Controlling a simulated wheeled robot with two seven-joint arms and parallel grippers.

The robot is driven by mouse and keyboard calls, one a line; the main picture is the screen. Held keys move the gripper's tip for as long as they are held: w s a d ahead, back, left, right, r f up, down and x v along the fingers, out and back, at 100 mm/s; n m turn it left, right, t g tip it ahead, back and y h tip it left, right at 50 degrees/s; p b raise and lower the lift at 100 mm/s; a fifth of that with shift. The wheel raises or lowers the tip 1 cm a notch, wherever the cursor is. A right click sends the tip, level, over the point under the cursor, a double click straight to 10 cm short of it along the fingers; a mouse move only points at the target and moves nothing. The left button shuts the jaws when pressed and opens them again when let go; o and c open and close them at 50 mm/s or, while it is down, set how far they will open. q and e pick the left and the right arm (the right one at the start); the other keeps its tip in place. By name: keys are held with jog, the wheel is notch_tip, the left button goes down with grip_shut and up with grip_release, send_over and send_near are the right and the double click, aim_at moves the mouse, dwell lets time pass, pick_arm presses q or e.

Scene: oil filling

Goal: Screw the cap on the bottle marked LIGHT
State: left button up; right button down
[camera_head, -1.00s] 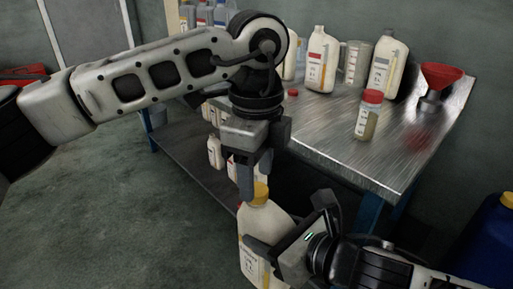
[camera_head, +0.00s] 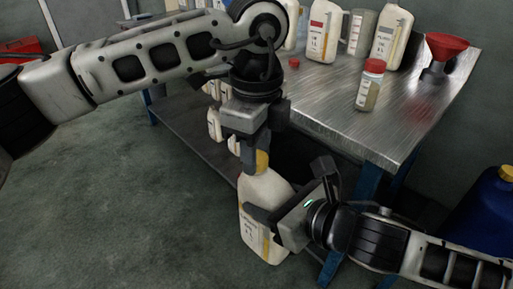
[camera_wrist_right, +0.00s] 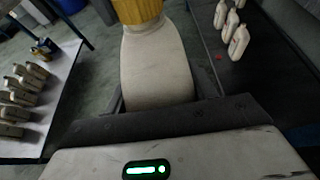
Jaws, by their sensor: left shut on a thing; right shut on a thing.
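A cream jug-shaped bottle (camera_head: 262,222) with a yellow cap (camera_head: 262,161) hangs upright in front of the metal table; its label is too small to read. My right gripper (camera_head: 268,220) is shut around the bottle's body. The bottle (camera_wrist_right: 155,70) fills the middle of the right wrist view, with the ribbed yellow cap (camera_wrist_right: 137,10) at its neck. My left gripper (camera_head: 256,158) points down from above and is shut on the yellow cap. Its fingers hide part of the cap, and I cannot tell how far the cap is threaded.
The metal table (camera_head: 345,115) holds several bottles, a small red-capped jar (camera_head: 370,85), a loose red cap (camera_head: 293,62) and a red funnel (camera_head: 440,50). A lower shelf (camera_head: 190,150) bears more bottles. A blue container (camera_head: 490,215) stands at the right.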

pick_arm(q)
jog(key=m, duration=0.6)
jog(key=shift+m, duration=0.3)
jog(key=m, duration=0.4)
jog(key=shift+m, duration=0.3)
jog(key=m, duration=1.2)
jog(key=shift+m, duration=0.3)
jog(key=m, duration=0.5)
jog(key=shift+f, duration=0.1)
jog(key=m, duration=1.7)
jog(key=shift+m, duration=0.4)
jog(key=o, duration=1.1)
